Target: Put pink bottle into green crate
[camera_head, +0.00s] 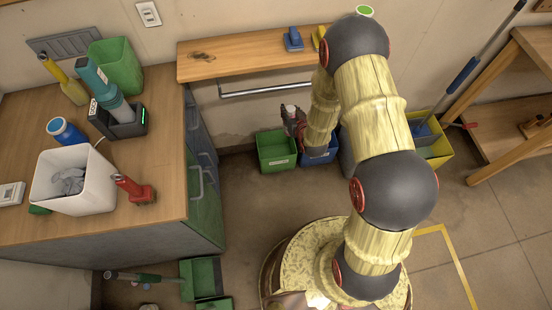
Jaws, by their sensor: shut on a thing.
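My gripper (295,125) is small in the view, at the end of my arm that reaches down towards the wall. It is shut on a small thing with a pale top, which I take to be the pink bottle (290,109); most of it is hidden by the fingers. The green crate (277,164) stands on the floor below the wooden shelf. In the picture my gripper is just above the crate's back right part. Its exact height over the crate is hard to tell.
A blue crate (321,159) stands right of the green one, partly behind my arm. A yellow crate (440,150) is further right. The wooden shelf (245,58) and metal rail (265,90) are behind. A counter (150,205) with bottles and a white bin (75,193) is left.

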